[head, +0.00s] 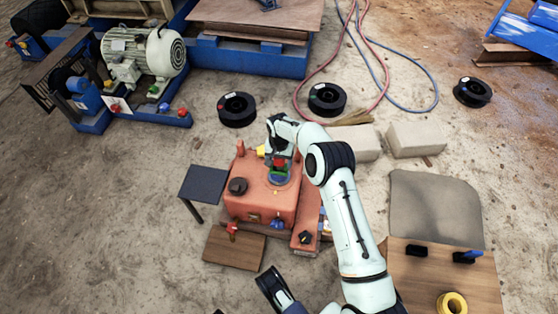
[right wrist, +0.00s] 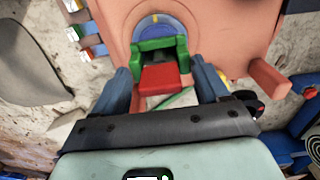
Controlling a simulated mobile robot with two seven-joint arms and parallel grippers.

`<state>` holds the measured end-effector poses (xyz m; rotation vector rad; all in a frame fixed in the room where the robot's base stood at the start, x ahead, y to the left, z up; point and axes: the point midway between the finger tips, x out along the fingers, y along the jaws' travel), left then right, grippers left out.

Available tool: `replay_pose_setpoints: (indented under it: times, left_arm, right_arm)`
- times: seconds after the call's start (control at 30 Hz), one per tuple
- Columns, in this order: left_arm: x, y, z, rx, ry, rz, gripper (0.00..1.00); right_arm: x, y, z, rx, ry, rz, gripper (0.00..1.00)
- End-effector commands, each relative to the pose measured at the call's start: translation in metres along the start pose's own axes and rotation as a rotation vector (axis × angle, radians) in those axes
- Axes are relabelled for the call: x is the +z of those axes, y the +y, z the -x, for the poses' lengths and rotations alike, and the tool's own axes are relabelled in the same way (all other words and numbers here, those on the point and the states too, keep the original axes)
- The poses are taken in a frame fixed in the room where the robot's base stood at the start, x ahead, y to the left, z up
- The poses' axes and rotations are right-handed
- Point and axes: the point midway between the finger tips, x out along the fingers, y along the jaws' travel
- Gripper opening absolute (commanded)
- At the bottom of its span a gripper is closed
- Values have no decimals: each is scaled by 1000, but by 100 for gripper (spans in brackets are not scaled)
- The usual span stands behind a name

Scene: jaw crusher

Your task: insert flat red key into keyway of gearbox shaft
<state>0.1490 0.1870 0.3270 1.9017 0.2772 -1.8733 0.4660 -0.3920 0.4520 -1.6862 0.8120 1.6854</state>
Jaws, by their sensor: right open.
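The flat red key (right wrist: 160,77) shows in the right wrist view between my right gripper's two dark fingers, with gaps on both sides. Its far end meets a green bracket-shaped piece (right wrist: 160,46) in front of the blue ring (right wrist: 157,24) on the gearbox. I cannot tell how deep the key sits; the keyway is hidden. My right gripper (right wrist: 166,85) is open around the key. In the head view the gripper (head: 278,164) is over the orange-red gearbox (head: 259,202). My left gripper (head: 272,286) appears partly at the bottom; its jaw state is unclear.
Black spools (head: 237,108) and pale blocks (head: 416,139) stand behind. A wooden board (head: 470,280) with a yellow ring (head: 451,303) is at right. Bare floor lies left.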

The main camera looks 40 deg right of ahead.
Motion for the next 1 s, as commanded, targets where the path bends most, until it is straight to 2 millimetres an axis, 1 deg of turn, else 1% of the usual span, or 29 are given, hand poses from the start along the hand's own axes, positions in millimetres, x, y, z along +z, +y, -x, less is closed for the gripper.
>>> replay_pose_setpoints:
  times: [0.03, 0.1, 0.2, 0.4, 0.5, 0.6, 0.7, 0.8, 1.0]
  left_arm:
    - [12, -8, -2, -17, -36, 11, 43]
    - [26, -18, -3, -37, -84, 25, 43]
    - [12, -6, 7, -15, -34, 10, 43]
    - [-8, 10, 22, 17, 37, -11, 43]
    - [-15, 17, 28, 29, 65, -18, 43]
    - [-21, 22, 34, 40, 88, -24, 43]
    - [-25, 26, 37, 47, 102, -28, 43]
    - [-28, 28, 38, 50, 110, -30, 43]
    - [-28, 28, 39, 51, 114, -31, 43]
  right_arm:
    - [0, 0, 0, 0, 0, 0, 74]
    - [0, 0, 0, 0, 0, 0, 74]
    - [-1, 0, 32, -2, 5, 1, 74]
    - [0, 0, 82, -2, 4, 1, 74]
    - [0, 0, 102, -2, 3, 1, 74]
    - [0, 0, 117, -2, 3, 0, 74]
    - [0, 0, 128, -1, 2, 0, 74]
    - [0, 0, 133, -1, 2, 0, 74]
    - [0, 0, 134, 0, 1, 0, 74]
